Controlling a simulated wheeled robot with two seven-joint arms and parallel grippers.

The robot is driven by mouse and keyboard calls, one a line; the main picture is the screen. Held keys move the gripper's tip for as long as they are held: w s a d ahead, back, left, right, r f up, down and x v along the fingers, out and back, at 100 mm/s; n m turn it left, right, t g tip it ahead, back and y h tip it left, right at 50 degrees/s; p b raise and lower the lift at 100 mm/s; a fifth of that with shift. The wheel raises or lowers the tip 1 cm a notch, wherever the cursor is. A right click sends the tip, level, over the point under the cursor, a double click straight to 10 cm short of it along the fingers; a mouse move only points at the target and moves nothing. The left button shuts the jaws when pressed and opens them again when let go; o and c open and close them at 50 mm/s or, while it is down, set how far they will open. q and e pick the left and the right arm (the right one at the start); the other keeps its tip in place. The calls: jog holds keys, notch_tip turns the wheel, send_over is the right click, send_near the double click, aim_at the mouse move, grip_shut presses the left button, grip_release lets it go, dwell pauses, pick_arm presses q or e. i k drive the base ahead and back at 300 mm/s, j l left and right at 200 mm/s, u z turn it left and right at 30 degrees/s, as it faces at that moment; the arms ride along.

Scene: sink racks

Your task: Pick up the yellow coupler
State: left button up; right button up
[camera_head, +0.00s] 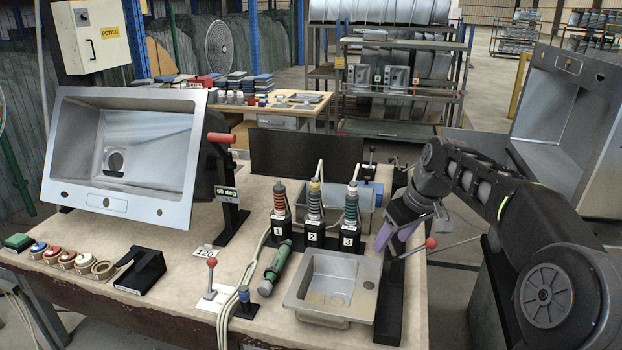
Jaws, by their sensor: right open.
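Three couplers with hoses stand upright in black holders numbered 1, 2 and 3 near the middle of the bench. Coupler 1 (280,202) has red-orange bands. My right gripper (394,238) has purple fingers pointing down. It is open and empty, to the right of coupler 3 and apart from the couplers. My left gripper is not in view.
A small steel sink (332,286) lies in front of the couplers. A red-knobbed lever (431,243) stands beside my right gripper. A green tool (277,262) lies left of the small sink. A large tilted sink (125,155) stands at the left. A dark panel (305,155) stands behind the couplers.

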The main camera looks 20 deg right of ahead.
aim_at(315, 184)
jog(key=i, duration=1.3)
